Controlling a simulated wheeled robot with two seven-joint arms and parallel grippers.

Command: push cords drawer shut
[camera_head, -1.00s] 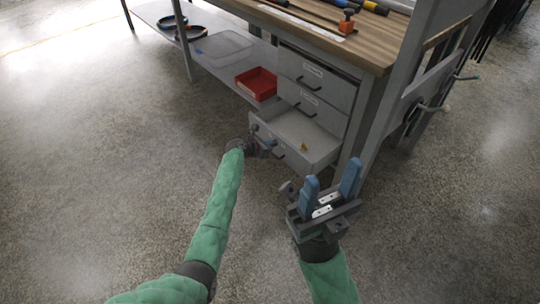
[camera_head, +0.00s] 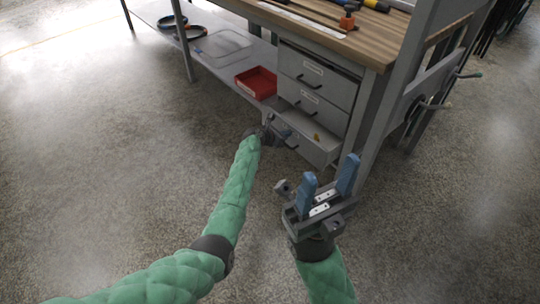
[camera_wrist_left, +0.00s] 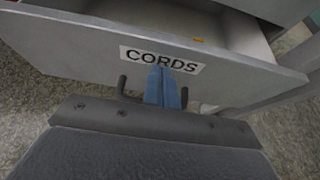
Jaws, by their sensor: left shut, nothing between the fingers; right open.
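The grey cords drawer (camera_head: 318,150) is the lowest in the bench's drawer stack and stands partly open. Its front (camera_wrist_left: 230,72) fills the left wrist view, with a white CORDS label (camera_wrist_left: 135,54) and a dark handle (camera_wrist_left: 124,88). A small yellow-orange item (camera_head: 316,136) lies inside. My left gripper (camera_head: 268,128) is at the drawer front; its blue fingers (camera_wrist_left: 163,88) are shut and empty, over the label and between the handle's ends. Whether the tips touch the front I cannot tell. My right gripper (camera_head: 329,177) is open and empty, in front of the drawer's right side.
Two drawers (camera_head: 316,82) above are shut. A red bin (camera_head: 257,82) and a clear tray (camera_head: 222,43) rest on the low shelf to the left. A bench leg (camera_head: 367,125) stands right of the drawers. The floor in front is clear.

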